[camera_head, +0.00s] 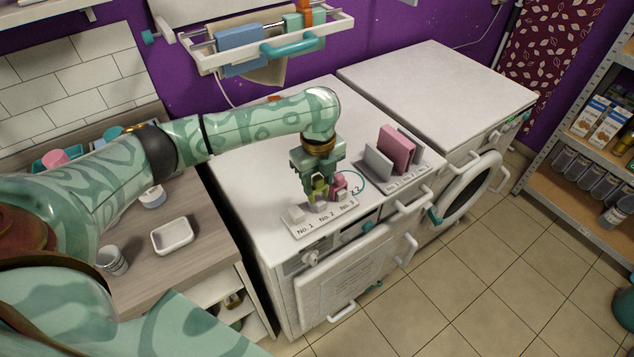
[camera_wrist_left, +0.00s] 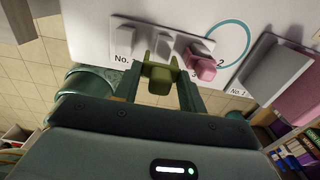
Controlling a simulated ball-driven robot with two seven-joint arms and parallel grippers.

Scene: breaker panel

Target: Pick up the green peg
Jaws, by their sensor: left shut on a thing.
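The green peg (camera_head: 319,187) is between the fingers of my left gripper (camera_head: 319,193), just over the white panel (camera_head: 327,220) labelled No. 1, No. 2 and No. 3. In the left wrist view the green peg (camera_wrist_left: 159,74) sits between the two fingers (camera_wrist_left: 160,82), and the gripper is shut on it. I cannot tell whether the peg is clear of the panel. A pink peg (camera_wrist_left: 201,67) is beside it, near No. 3; it also shows in the head view (camera_head: 339,184). My right gripper is not in view.
A rack with grey and pink plates (camera_head: 397,147) stands to the right on the white cabinet top. A teal ring (camera_head: 353,183) is marked beside the panel. A wall rack (camera_head: 270,52) hangs behind. A white dish (camera_head: 172,236) is on the left counter.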

